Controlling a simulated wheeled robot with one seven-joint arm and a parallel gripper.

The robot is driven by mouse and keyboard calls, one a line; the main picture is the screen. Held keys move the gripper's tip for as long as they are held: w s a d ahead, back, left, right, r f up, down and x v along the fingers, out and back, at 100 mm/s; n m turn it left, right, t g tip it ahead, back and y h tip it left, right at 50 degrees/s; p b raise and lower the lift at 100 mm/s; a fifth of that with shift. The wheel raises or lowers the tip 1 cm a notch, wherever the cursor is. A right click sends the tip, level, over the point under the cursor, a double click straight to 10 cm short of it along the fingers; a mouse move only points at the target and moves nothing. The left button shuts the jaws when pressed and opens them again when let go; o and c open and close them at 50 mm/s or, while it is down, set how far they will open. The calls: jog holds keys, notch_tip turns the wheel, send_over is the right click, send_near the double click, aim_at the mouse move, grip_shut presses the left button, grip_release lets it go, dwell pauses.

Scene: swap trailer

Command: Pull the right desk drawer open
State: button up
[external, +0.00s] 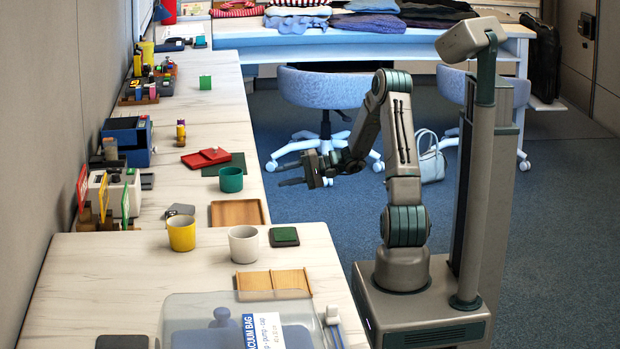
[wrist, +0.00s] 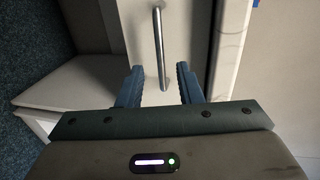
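A slim silver bar handle (wrist: 160,45) runs up and down the picture on a pale drawer front (wrist: 140,25) in the wrist view. My gripper (wrist: 159,75) is open, with one blue finger on each side of the handle's lower end in that picture. Gaps show between the handle and both fingers, and I cannot tell how deep the handle lies between them. In the external view my gripper (external: 280,175) points left toward the side of the long desk (external: 262,172). The drawer front is hidden there by the desk top.
On the desk's near edge are a teal mug (external: 231,180), a wooden tray (external: 237,213) and a white mug (external: 243,245). A blue swivel chair (external: 325,88) stands behind my arm. A white bag (external: 432,158) stands on the carpet. Open carpet (external: 320,215) lies between my base and the desk.

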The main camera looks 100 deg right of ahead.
jog(key=b+x, duration=0.1)
jog(key=x, duration=0.6)
grip_shut()
